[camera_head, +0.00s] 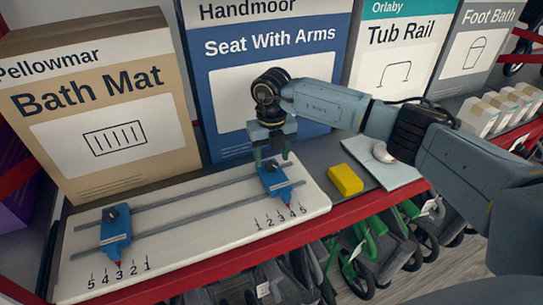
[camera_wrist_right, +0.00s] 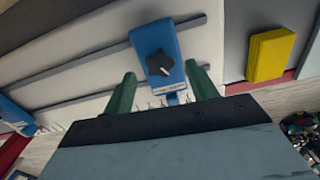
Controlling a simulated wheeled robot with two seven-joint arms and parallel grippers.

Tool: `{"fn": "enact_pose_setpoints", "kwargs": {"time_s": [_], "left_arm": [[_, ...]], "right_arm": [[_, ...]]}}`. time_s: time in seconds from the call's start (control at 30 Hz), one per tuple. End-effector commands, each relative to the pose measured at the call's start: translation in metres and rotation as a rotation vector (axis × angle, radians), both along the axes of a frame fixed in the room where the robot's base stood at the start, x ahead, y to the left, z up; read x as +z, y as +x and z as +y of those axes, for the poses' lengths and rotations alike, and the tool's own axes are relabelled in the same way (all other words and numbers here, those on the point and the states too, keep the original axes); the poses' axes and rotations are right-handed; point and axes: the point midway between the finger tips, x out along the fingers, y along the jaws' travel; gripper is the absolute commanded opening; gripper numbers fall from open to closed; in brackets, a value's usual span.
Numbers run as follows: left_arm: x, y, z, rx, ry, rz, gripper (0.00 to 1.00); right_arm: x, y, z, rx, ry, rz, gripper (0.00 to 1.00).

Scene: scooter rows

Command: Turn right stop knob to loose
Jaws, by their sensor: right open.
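The right stop (camera_head: 277,184) is a blue slider on two grey rails over a white board (camera_head: 200,240); its red tip points near the 4. Its knob (camera_wrist_right: 159,64) is dark and star-shaped, with a pale mark toward the lower right in the right wrist view. In the head view the knob is largely hidden behind the fingers. My right gripper (camera_head: 271,155) is open, pointing down just above the right stop. In the right wrist view, its green fingers (camera_wrist_right: 162,90) stand apart, with the stop between and beyond them. Contact cannot be told. My left gripper is out of view.
The left stop (camera_head: 115,232) has a dark knob, its red tip near the 3. A yellow block (camera_head: 345,180) and a pale mat (camera_head: 385,172) lie right of the board. Large boxes stand behind, including Bath Mat (camera_head: 105,120). A red shelf edge (camera_head: 235,262) runs in front.

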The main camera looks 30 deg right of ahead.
Motion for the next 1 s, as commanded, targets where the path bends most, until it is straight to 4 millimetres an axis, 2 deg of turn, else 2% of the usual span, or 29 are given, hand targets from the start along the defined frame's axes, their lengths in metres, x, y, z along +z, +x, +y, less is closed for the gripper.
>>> {"fn": "enact_pose_setpoints", "kwargs": {"time_s": [0.2,0.5,0.83,1.0], "left_arm": [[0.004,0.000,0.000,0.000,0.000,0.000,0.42],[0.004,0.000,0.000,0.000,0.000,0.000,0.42],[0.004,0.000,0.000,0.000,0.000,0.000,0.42],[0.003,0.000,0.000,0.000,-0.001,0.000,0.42]], "right_arm": [[-0.018,0.000,0.001,0.002,0.001,0.000,0.57],[-0.020,0.000,0.001,0.002,0.001,-0.001,0.57],[-0.020,0.000,0.001,0.001,0.001,-0.001,0.14],[-0.020,0.000,0.001,0.007,0.001,-0.001,0.13]]}}
